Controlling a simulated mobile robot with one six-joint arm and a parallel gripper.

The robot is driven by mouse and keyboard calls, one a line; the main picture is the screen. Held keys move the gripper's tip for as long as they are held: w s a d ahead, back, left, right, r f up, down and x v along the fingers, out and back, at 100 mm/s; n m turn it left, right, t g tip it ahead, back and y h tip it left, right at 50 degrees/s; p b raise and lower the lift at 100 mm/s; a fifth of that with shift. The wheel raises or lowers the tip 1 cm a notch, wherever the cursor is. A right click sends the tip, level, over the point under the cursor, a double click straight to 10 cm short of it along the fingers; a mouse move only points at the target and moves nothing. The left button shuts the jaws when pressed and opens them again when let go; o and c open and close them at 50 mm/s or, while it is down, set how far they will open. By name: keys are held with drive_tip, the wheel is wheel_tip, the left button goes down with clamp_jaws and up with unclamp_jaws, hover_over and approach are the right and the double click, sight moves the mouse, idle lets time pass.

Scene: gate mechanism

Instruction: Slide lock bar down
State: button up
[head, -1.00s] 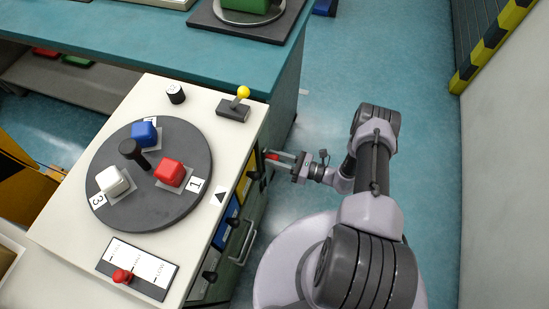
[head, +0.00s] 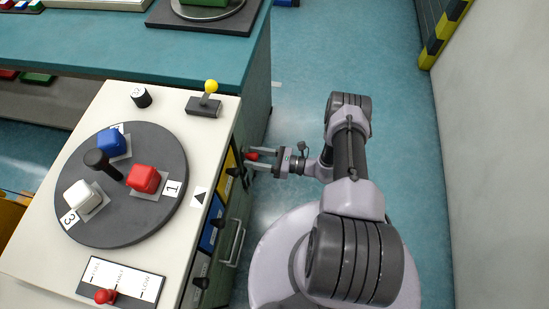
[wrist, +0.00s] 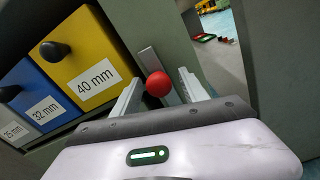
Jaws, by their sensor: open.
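The lock bar is a flat grey metal strip (wrist: 149,60) on the cabinet's grey face, with a red ball knob (wrist: 158,84) on it. In the wrist view my gripper (wrist: 161,78) is open, with one finger on each side of the knob. I cannot tell whether either finger touches it. In the head view my gripper (head: 248,161) is at the cabinet's right side, with the red knob (head: 252,156) between its fingers. The bar itself is hard to make out there.
Yellow (wrist: 84,60), blue (wrist: 36,98) and grey (wrist: 14,130) labelled drawers with black knobs lie left of the bar. On the cabinet top are a dark turntable (head: 125,215) with coloured blocks and a yellow-knobbed lever (head: 210,88). Open floor (head: 335,55) lies right of the cabinet.

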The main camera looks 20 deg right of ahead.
drive_tip(key=p+v, duration=0.1)
drive_tip(key=v, duration=1.6)
drive_tip(key=shift+s+d+p, duration=0.15)
drive_tip(key=shift+p, duration=0.15)
drive_tip(key=shift+r, duration=0.1)
